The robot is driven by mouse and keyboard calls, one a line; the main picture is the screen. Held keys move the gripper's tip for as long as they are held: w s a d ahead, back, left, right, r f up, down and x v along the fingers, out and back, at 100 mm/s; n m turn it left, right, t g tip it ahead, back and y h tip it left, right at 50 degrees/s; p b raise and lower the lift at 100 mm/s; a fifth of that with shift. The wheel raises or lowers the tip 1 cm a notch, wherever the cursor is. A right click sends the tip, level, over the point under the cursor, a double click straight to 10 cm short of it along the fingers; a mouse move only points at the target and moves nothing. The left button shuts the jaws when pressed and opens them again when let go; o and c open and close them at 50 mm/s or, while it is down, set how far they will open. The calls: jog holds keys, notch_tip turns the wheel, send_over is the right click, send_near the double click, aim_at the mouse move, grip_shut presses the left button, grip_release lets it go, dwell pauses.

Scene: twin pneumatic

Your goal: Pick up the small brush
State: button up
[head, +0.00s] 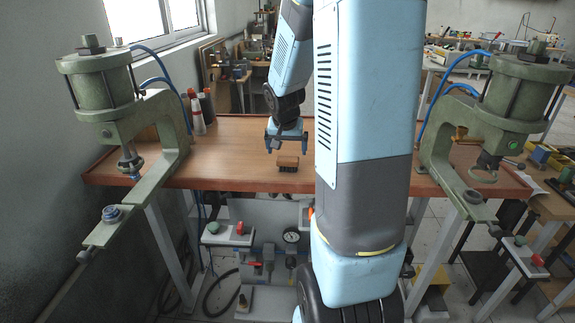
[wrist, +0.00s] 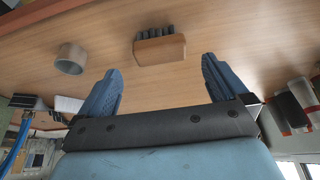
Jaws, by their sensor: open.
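The small brush (head: 288,162) has a light wooden block on top and dark bristles below. It stands on the wooden table near the front edge, bristles down. In the wrist view the brush (wrist: 160,49) shows beyond and between my fingertips, with a gap to both. My gripper (head: 287,143) is open and empty, above and a little behind the brush in the head view. Its two blue fingers also show spread apart in the wrist view (wrist: 162,78).
The wooden table (head: 235,150) is mostly clear around the brush. Green pneumatic presses stand at the left (head: 160,130) and right (head: 500,120). Bottles (head: 197,115) stand at the back left. A grey ring-shaped piece (wrist: 71,58) stands on the table in the wrist view.

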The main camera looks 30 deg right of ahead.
aim_at(287, 158)
jog(key=shift+x, duration=3.35)
jog(key=shift+w, duration=0.15)
jog(key=shift+r, duration=0.1)
jog(key=c, duration=0.9)
